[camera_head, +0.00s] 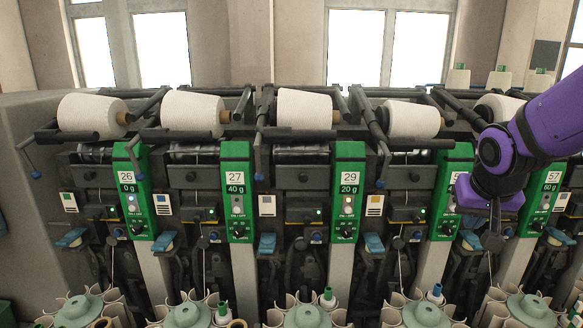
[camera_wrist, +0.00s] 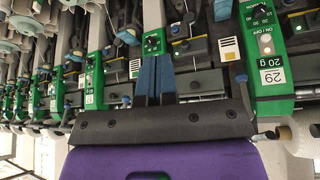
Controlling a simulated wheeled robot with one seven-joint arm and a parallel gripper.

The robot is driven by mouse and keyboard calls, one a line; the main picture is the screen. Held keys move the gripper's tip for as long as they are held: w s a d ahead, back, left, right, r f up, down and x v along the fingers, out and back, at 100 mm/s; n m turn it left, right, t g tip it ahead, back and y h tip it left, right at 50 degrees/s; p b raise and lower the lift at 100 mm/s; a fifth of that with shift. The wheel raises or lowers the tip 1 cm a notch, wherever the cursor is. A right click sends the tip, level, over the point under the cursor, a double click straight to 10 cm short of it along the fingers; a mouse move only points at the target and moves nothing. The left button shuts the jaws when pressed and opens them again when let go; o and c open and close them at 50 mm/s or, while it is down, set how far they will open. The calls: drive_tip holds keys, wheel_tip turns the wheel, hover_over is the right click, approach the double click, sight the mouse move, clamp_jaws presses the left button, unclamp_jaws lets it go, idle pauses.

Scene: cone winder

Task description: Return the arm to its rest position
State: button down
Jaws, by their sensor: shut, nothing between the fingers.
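My purple arm (camera_head: 535,130) reaches in from the right in the head view, in front of the right end of the winder. My gripper (camera_head: 492,240) points down there, before the panels between units 29 and 57. In the wrist view the blue fingers of my gripper (camera_wrist: 156,62) are together with nothing between them. The wrist picture is turned over, with the winder's green panels (camera_wrist: 268,75) around the fingers. I cannot tell how far the fingertips are from the machine.
A row of winding units with white yarn cones (camera_head: 194,110) fills the view. Black cradle arms (camera_head: 300,133) stick out below the cones. Bobbin magazines (camera_head: 187,313) stand along the lower front edge. A grey end housing (camera_head: 35,140) is at the left.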

drive_tip(key=s+a+r+n+y, duration=0.1)
drive_tip(key=s+r, duration=0.3)
drive_tip(key=s, duration=0.4)
drive_tip(key=s+a+r+n, duration=0.2)
drive_tip(key=s+r, duration=0.1)
drive_tip(key=s, duration=0.6)
drive_tip(key=shift+s+a+r+y, duration=0.25)
drive_tip(key=shift+r+y, duration=0.1)
drive_tip(key=shift+y, duration=0.05)
